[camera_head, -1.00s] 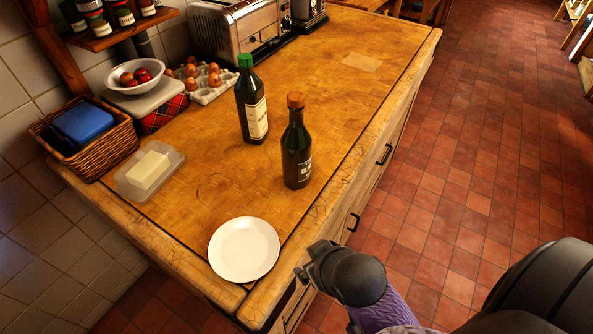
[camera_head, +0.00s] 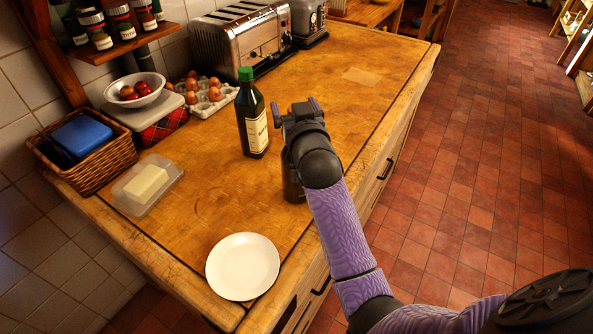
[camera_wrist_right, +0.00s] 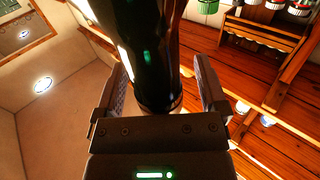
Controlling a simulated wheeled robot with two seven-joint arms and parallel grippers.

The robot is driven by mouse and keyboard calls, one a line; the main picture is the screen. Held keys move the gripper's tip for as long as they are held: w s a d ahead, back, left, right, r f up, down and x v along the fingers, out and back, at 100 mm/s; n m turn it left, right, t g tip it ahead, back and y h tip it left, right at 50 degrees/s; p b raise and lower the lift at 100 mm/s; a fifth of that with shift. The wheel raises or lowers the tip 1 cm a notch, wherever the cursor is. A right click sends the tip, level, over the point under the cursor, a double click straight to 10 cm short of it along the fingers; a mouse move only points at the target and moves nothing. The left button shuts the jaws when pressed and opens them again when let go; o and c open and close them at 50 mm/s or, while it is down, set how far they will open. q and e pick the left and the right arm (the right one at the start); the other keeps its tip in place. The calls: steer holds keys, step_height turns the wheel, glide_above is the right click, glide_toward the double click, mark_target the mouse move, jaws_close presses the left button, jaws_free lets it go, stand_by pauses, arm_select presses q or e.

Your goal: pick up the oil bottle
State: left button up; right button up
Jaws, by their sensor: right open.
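A dark bottle (camera_head: 292,186) stands on the worktop, its upper part hidden behind my right gripper (camera_head: 297,108) and wrist in the head view. In the right wrist view the dark bottle (camera_wrist_right: 155,45) rises between the two open fingers of my right gripper (camera_wrist_right: 159,72); whether they touch it I cannot tell. A second dark bottle (camera_head: 253,120) with a green cap and pale label stands just behind and to the left, upright. I cannot read the labels well enough to tell which is oil. My left gripper is not in view.
A white plate (camera_head: 243,267) lies at the front corner of the worktop (camera_head: 215,180). A butter dish (camera_head: 147,185), wicker basket (camera_head: 88,165), egg tray (camera_head: 208,98) and toaster (camera_head: 240,42) line the left and back. The worktop's right side is mostly clear.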

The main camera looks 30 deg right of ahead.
jaws_close()
stand_by(0.4)
stand_by(1.0)
